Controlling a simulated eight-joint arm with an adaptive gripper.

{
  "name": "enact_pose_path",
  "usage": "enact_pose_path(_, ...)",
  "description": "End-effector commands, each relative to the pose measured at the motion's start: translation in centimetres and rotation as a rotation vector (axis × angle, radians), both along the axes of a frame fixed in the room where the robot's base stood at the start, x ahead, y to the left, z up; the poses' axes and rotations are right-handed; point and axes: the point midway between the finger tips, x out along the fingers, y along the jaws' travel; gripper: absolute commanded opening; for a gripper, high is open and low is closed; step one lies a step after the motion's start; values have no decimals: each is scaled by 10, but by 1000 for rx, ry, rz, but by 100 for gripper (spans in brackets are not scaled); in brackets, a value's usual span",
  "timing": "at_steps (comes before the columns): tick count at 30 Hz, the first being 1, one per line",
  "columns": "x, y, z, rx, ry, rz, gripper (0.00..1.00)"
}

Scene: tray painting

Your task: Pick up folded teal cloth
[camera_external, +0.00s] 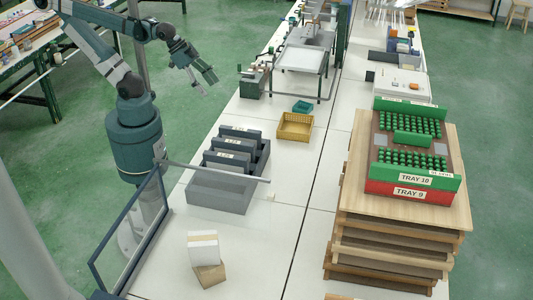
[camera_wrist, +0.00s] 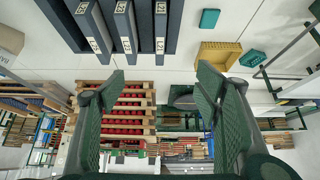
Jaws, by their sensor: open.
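A flat, small teal rectangle that looks like the folded cloth (camera_wrist: 209,18) lies on the pale bench in the wrist view, near the top, between the grey bin and the yellow basket. A second blue-teal piece (camera_wrist: 252,57) lies beyond the basket. In the external view a teal piece (camera_external: 302,107) lies just behind the basket; I cannot tell for sure which piece it is. My gripper (camera_external: 206,82) is high, left of the bench and well apart from the teal pieces. In the wrist view my gripper (camera_wrist: 158,85) is open, with nothing between its fingers.
The yellow basket (camera_external: 295,127) stands beside the teal piece. A grey bin (camera_external: 220,193) with labelled dark dividers stands nearer. A white-topped metal stand (camera_external: 303,59) is behind. A clear panel with a dark frame (camera_external: 95,270) stands near my base. Bench right of the basket is clear.

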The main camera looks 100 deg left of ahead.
Motion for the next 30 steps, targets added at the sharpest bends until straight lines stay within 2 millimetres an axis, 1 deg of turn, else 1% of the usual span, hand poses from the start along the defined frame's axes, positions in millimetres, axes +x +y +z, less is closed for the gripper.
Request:
enact_pose_path(8,2,1,-1,-5,5,11,63)
enact_pose_path(14,10,6,-5,-32,27,61,63)
enact_pose_path(23,33,21,-18,-108,90,211,63)
enact_pose_path(30,52,36,-34,-169,143,346,63)
